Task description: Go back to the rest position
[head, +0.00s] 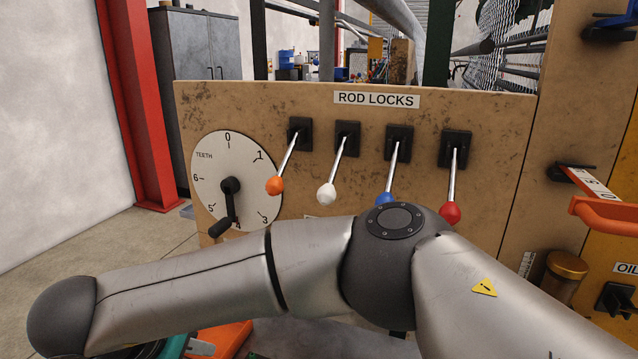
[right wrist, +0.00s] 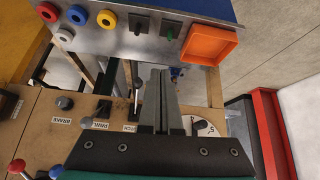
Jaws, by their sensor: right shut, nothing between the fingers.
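My right gripper (right wrist: 160,74) shows in the right wrist view with its two grey fingers closed together and nothing between them. In the head view my right arm lies across the lower half, reaching from the lower right to the left. Only a teal piece of what looks like its hand shows at the bottom edge there; the fingers are hidden or out of frame. My left gripper is in neither view.
A tan ROD LOCKS panel (head: 290,103) stands behind my arm, with orange (head: 275,185), white (head: 326,193), blue (head: 384,198) and red (head: 451,213) lever knobs. A TEETH dial (head: 207,168) is left of them. The wrist view shows a button panel (right wrist: 125,45) and orange tray (right wrist: 209,45).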

